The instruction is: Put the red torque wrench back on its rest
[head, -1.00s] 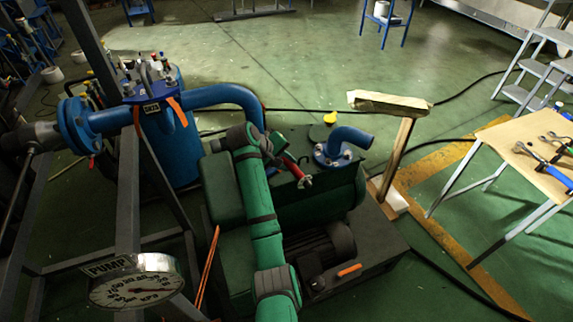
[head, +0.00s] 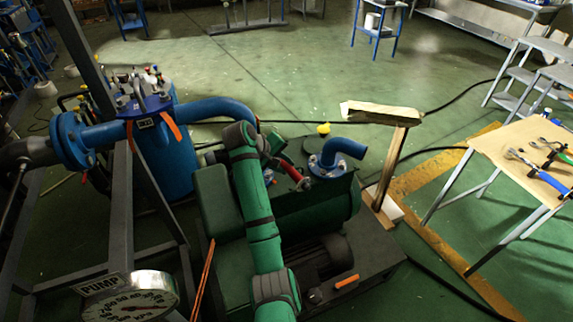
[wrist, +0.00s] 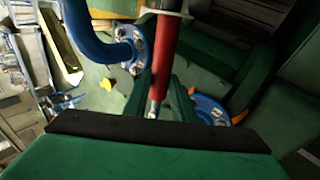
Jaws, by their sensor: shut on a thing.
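The red torque wrench (wrist: 164,55) is between the green fingers of my gripper (wrist: 158,98). In the wrist view it runs from the top edge down to a bright metal end between the fingers. In the head view, the small red wrench (head: 291,171) shows at the end of my green arm, close to the blue flanged pipe elbow (head: 341,153). My gripper (head: 278,163) is small and partly hidden there. It is shut on the wrench. I cannot tell which thing is the wrench's rest.
A wooden post with a flat top board (head: 381,112) stands right of the pump. A table (head: 500,147) with several tools is at the right. A blue tank (head: 168,156) and a pressure gauge (head: 130,307) are at the left. The floor behind is largely clear.

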